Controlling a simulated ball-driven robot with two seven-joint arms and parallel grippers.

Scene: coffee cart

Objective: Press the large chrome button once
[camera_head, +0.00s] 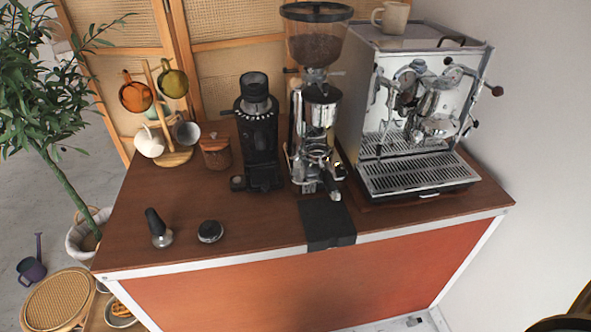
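The chrome espresso machine (414,95) stands at the right of the brown counter, with knobs, a round gauge and a drip tray on its front. A grinder with a chrome body (321,107) and a dark bean hopper (317,42) stands left of it. A smaller black grinder (261,135) stands further left. I cannot make out for certain which part is the large chrome button; it is too small or hidden at this distance. Neither of my grippers shows in the head view.
A tamper (158,230) and a small round dark tool (210,231) lie on the front left of the counter (255,232). A black mat (326,222) hangs over its front edge. A mug tree (166,110) and a lidded brown jar (215,152) stand at back left. The right front counter is clear.

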